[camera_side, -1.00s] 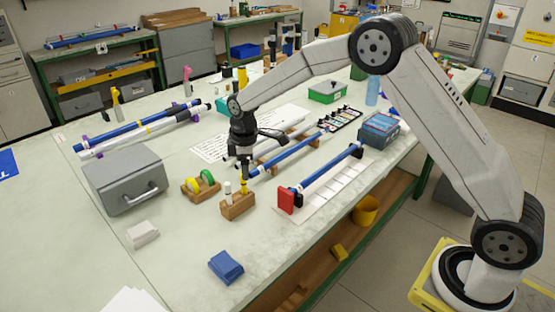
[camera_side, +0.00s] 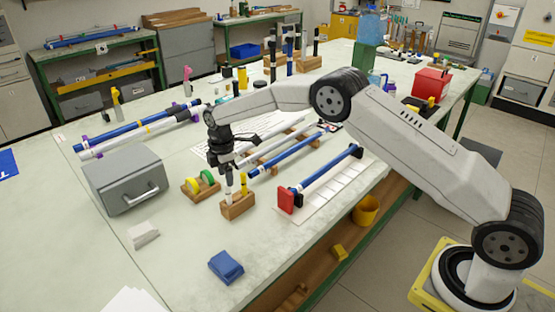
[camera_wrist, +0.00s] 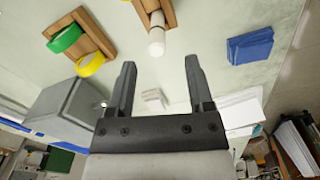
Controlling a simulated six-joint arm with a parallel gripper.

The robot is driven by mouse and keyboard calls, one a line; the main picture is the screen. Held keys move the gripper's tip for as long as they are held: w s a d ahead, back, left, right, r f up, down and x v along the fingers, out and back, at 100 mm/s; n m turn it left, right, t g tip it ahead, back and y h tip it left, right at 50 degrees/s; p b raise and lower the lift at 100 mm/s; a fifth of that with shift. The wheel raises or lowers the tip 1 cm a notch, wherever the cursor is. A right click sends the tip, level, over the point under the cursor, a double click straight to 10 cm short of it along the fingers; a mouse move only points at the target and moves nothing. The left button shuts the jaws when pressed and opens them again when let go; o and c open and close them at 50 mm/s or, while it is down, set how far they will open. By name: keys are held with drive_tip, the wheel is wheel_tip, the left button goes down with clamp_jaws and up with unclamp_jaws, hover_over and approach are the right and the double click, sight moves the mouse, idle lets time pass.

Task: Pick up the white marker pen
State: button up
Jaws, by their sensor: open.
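In the wrist view the white marker (camera_wrist: 156,43) points towards the gap between my fingers. My gripper (camera_side: 227,184) is open, directly over the white marker, with fingertips close to its upper end in the side view. In the wrist view my open gripper (camera_wrist: 160,66) has nothing between its fingers. I cannot tell whether the fingers touch the marker.
A wooden holder with green and yellow tape rolls (camera_side: 201,184) stands left of the block. A grey box (camera_side: 124,180) is farther left. A blue cloth stack (camera_side: 226,267) and a white block (camera_side: 143,234) lie in front. A red-ended rod rack (camera_side: 287,199) is to the right.

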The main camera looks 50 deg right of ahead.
sight(228, 191)
drive_tip(key=shift+f, duration=0.85)
drive_tip(key=shift+w+d+f, duration=0.1)
drive_tip(key=shift+f, duration=2.45)
clamp_jaws()
